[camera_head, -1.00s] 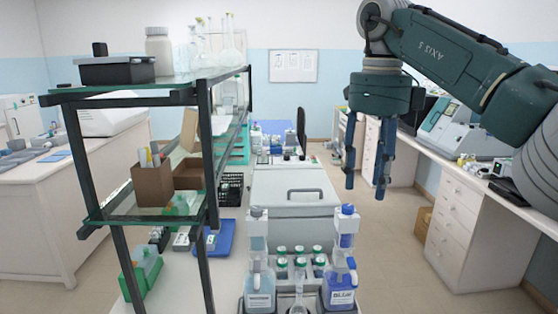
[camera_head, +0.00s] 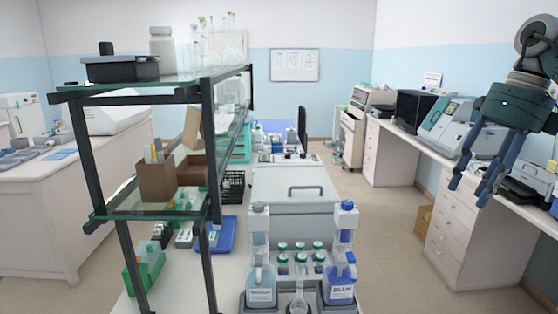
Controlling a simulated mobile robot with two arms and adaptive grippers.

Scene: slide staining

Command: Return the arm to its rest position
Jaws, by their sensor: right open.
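My right gripper (camera_head: 474,182) hangs at the far right of the head view, fingers pointing down and apart, with nothing between them. It is in the air in front of the right-hand bench. My right arm above it is mostly cut off by the picture's right edge. My left gripper is not in view.
A glass shelf rack (camera_head: 211,150) stands at left centre. A blue-labelled bottle (camera_head: 340,290), a clear bottle (camera_head: 261,287) and several green-capped bottles stand at the bottom centre. A white lidded box (camera_head: 293,213) is behind them. The right bench (camera_head: 470,225) holds instruments. The floor (camera_head: 385,240) between is clear.

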